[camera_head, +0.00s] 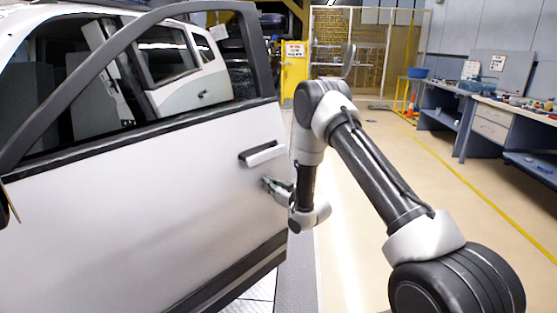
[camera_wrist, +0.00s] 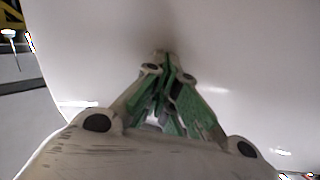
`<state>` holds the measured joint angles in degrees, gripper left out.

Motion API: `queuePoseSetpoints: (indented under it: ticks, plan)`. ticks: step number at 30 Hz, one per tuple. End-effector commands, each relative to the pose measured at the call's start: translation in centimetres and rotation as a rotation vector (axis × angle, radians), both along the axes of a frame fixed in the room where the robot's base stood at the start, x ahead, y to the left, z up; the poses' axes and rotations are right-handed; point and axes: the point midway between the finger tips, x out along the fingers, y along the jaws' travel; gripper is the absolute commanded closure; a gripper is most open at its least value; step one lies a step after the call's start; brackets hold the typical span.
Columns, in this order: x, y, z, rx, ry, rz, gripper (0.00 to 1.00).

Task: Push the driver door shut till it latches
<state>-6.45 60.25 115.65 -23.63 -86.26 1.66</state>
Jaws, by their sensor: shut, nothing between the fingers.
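The white driver door (camera_head: 140,200) stands open in the left half of the head view, swung out from the car body. Its dark handle (camera_head: 262,153) is near the rear edge. My gripper (camera_head: 266,183) is at the outer face of the door, a little below the handle. In the wrist view my gripper (camera_wrist: 163,60) has its green and grey fingers shut and empty, with the tips at or very near the white door panel (camera_wrist: 240,50). I cannot tell for sure whether they touch it. The door latch is hidden.
The car body (camera_head: 185,85) is behind the door. Workbenches (camera_head: 500,120) with drawers and a blue bin (camera_head: 475,87) line the right wall. A yellow post with a sign (camera_head: 294,65) and a mesh cage (camera_head: 370,50) stand at the back. The floor between is clear.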

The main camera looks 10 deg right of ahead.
Motion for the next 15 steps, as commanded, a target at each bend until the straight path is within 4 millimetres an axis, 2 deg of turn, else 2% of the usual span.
queuePoseSetpoints:
  ticks: [15]
  plan:
    - [0.64, 0.37, -0.02, 0.0, 0.0, 0.007, 1.0]
